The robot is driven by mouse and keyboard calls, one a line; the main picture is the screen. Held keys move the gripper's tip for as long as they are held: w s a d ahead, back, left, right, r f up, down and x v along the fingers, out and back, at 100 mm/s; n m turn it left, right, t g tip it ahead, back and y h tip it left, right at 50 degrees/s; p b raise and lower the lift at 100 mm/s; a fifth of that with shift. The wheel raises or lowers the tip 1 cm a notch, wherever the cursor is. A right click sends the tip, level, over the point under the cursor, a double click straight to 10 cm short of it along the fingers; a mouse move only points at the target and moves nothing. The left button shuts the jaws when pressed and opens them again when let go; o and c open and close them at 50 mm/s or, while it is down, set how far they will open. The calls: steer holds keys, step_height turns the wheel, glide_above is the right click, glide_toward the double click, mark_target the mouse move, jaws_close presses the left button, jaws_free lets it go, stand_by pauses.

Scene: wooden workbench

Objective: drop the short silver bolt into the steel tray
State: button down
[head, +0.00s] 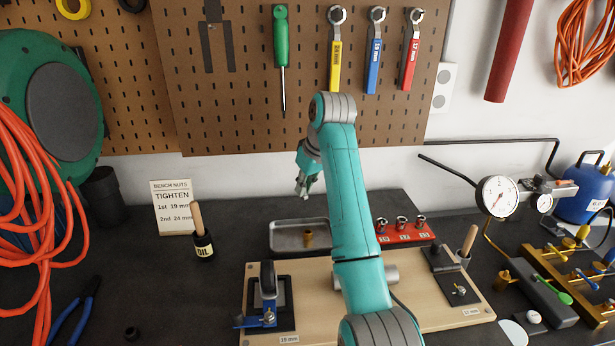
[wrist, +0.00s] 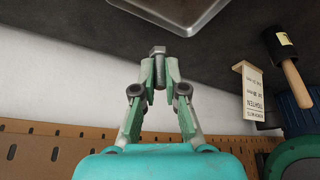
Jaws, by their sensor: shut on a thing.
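My gripper (head: 303,188) hangs in the air at the back of the bench, above and near the left part of the steel tray (head: 283,246). In the wrist view my gripper (wrist: 160,72) is shut on the short silver bolt (wrist: 158,50), whose head sticks out past the fingertips. The steel tray (wrist: 185,22) shows at the top of the wrist view, apart from the bolt. A small brass-coloured piece (head: 308,238) is in the tray.
A red socket rack (head: 405,236) stands right of the tray. A wooden board (head: 420,315) with fixtures lies in front. The pegboard (head: 240,110) rises behind.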

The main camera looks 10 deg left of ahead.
steer(key=shift+f, duration=2.9)
steer(key=c, duration=1.2)
jaws_free()
steer(key=shift+o, duration=0.2)
step_height(320, 180, up, 10)
